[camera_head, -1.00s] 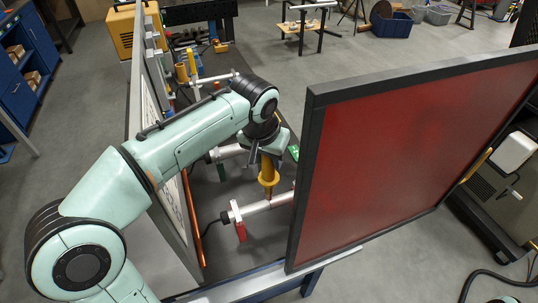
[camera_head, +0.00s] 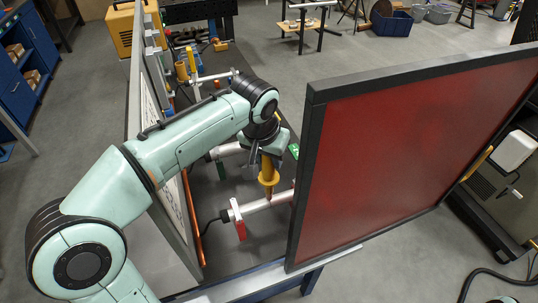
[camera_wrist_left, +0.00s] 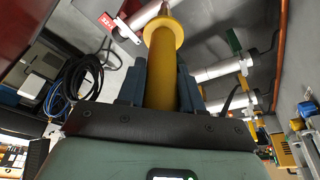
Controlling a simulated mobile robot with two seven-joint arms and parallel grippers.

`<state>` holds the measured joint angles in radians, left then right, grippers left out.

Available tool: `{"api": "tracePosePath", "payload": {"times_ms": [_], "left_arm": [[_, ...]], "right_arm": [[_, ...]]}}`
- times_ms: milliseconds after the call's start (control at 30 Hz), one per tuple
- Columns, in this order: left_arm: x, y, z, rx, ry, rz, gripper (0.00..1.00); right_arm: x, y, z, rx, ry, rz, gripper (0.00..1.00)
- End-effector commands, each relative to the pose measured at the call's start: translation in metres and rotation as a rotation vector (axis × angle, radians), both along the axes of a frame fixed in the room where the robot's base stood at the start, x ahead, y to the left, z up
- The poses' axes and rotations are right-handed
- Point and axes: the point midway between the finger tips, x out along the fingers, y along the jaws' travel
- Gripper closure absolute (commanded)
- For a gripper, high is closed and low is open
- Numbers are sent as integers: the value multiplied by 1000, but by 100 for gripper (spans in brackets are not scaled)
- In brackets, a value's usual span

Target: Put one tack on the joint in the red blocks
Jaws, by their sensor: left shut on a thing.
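My left gripper (camera_head: 266,160) is shut on a yellow torch (camera_head: 268,172), which points down over a light metal pipe (camera_head: 258,206). The pipe rests in a red block (camera_head: 238,222) at its left end. In the left wrist view the torch (camera_wrist_left: 162,75) stands between the two dark fingers (camera_wrist_left: 162,85), with its tip near the pipe (camera_wrist_left: 145,15). A red block with white marking (camera_wrist_left: 107,22) shows beside it. I cannot tell whether the tip touches the pipe. The joint and the pipe's right end are hidden behind the red screen. My right gripper is not in view.
A large dark-framed red screen (camera_head: 410,140) stands close on the right of the torch. A grey panel (camera_head: 172,180) stands on the left. Black and blue cables (camera_wrist_left: 82,75) hang nearby.

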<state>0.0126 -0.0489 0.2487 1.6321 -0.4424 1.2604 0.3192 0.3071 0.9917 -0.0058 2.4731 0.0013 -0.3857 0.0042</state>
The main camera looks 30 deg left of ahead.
Motion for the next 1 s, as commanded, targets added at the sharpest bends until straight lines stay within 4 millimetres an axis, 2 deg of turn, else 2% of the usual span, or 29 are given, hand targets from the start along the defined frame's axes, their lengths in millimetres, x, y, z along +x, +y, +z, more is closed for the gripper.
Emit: {"api": "tracePosePath", "payload": {"times_ms": [1000], "left_arm": [[0,0,-6,0,0,0,100]], "right_arm": [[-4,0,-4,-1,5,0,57]]}}
